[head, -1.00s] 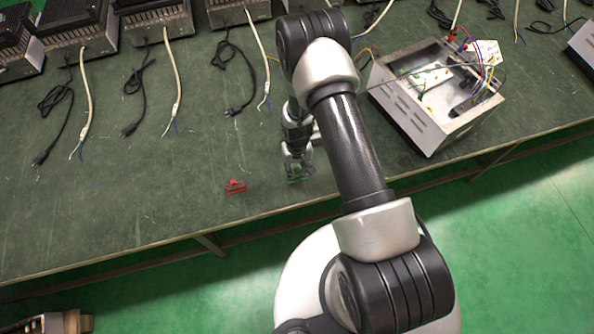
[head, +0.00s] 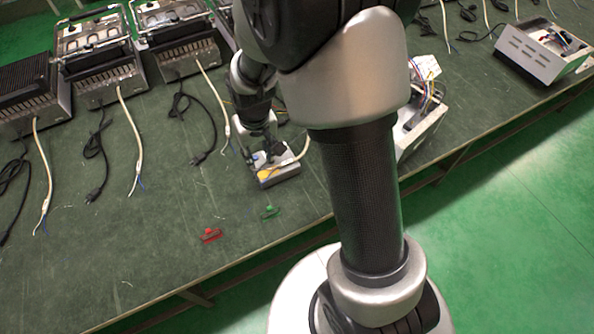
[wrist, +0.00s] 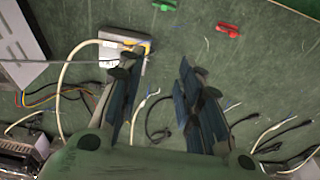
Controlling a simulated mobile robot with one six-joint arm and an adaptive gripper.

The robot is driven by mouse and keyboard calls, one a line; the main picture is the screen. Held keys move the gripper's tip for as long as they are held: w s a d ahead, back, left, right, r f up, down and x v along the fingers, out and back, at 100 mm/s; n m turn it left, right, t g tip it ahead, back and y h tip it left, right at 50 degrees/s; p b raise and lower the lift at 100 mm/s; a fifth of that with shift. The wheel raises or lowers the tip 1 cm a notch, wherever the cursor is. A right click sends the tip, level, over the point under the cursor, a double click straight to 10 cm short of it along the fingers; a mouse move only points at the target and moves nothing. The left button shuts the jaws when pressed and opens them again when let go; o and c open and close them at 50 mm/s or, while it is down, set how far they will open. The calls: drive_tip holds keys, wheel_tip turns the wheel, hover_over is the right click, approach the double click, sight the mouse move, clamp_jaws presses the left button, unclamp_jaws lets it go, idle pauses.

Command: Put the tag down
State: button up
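A small green tag (head: 270,211) lies on the green bench top. A red tag (head: 210,235) lies to its left, nearer the front edge. In the wrist view the green tag (wrist: 165,5) is at the top edge and the red tag (wrist: 228,31) is to its right. My gripper (wrist: 157,75) is open, with nothing visible between its fingers. In the head view my gripper (head: 263,153) is beyond the green tag, over or beside a small metal box with a yellow patch (head: 278,174). Neither tag touches it.
The small metal box (wrist: 132,62) is close to my left finger in the wrist view, with a white cable. Open metal cases (head: 535,52) stand on the right. Several units with cables (head: 100,75) line the back. Bench around the tags is clear.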

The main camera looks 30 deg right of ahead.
drive_tip(key=s+r+t, duration=0.1)
drive_tip(key=s+r, duration=0.4)
drive_tip(key=r, duration=0.3)
drive_tip(key=s+r+t, duration=0.1)
drive_tip(key=s+r, duration=0.3)
drive_tip(key=r, duration=0.3)
drive_tip(key=s+r+t, duration=0.1)
drive_tip(key=s+r, duration=0.4)
drive_tip(key=s, duration=0.7)
drive_tip(key=shift+s+r, duration=0.4)
